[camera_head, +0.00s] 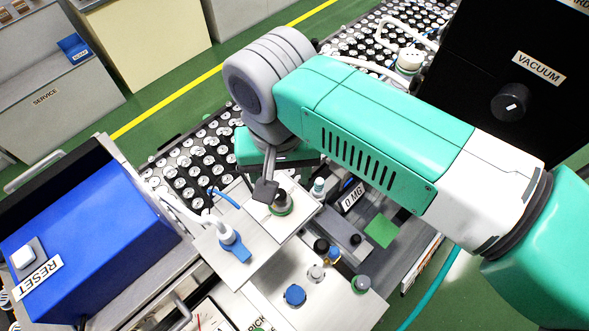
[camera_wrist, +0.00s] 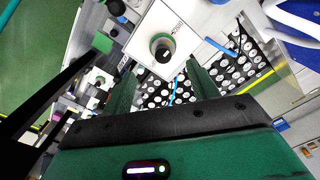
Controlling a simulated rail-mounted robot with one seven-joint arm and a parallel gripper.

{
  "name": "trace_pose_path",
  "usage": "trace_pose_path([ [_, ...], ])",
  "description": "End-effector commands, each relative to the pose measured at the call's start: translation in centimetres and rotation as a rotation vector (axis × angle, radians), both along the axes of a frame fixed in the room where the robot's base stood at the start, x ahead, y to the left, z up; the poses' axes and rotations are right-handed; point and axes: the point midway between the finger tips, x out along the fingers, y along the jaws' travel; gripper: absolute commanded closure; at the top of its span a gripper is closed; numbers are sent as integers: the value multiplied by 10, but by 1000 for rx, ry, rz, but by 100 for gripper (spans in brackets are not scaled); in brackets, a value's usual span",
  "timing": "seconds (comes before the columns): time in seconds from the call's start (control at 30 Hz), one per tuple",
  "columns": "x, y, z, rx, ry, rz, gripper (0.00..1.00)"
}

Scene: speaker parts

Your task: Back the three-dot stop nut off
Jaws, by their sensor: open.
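A round grey-and-dark nut with a green ring at its base (camera_wrist: 162,48) stands on a pale metal plate in the wrist view. Small dark marks sit beside it on the plate, too small to read as dots for sure. In the head view a similar green-based knob (camera_head: 281,204) stands on the plate just right of my gripper (camera_head: 266,190). In the wrist view my gripper's two green fingers (camera_wrist: 160,70) are spread apart with nothing between their tips. The nut lies just beyond them, apart from both. Its thread is hidden.
A blue-handled valve (camera_head: 235,246) with a white hose stands left on the plate. Blue, grey and green-ringed knobs (camera_head: 295,295) stand in front. A blue RESET box (camera_head: 85,225) is at left, a black VACUUM panel (camera_head: 510,75) at right. Trays of round parts (camera_head: 190,160) lie behind.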

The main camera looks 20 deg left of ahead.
Motion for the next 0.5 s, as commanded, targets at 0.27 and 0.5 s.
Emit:
trace_pose_path([
  [0.27,0,2,-41,2,-1,5,41],
  [0.5,0,2,-73,4,-3,4,41],
])
